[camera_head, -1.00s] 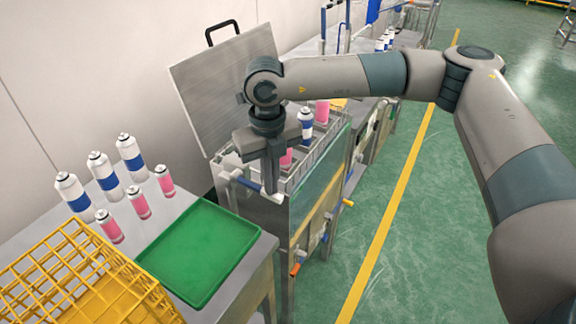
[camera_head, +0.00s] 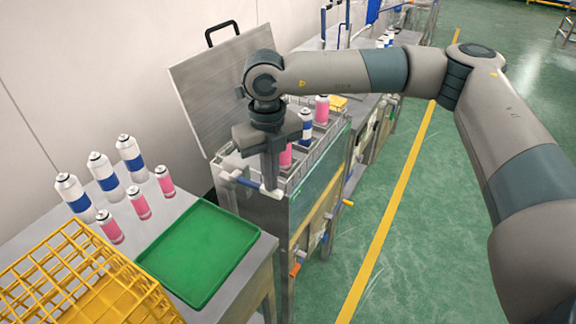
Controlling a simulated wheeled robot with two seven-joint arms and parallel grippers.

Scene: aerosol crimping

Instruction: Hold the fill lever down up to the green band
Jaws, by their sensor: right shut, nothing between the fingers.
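My right gripper (camera_head: 270,184) points straight down at the near end of the open metal tank (camera_head: 250,215). Its fingers are shut with nothing between them. The fingertips are at or just above a pale bar (camera_head: 243,181) along the tank's near top edge; I cannot tell if they touch it, or if this bar is the fill lever. Small handles with blue (camera_head: 325,238) and orange (camera_head: 295,269) ends stick out from the tank's side. I cannot make out a green band for certain. My left gripper is not in view.
Pink cans and a blue-white can (camera_head: 306,126) stand in the tank's wire basket. A raised metal lid (camera_head: 205,85) is behind. A green tray (camera_head: 200,250), several cans and a yellow crate (camera_head: 75,275) are on the left table. The green floor at right is clear.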

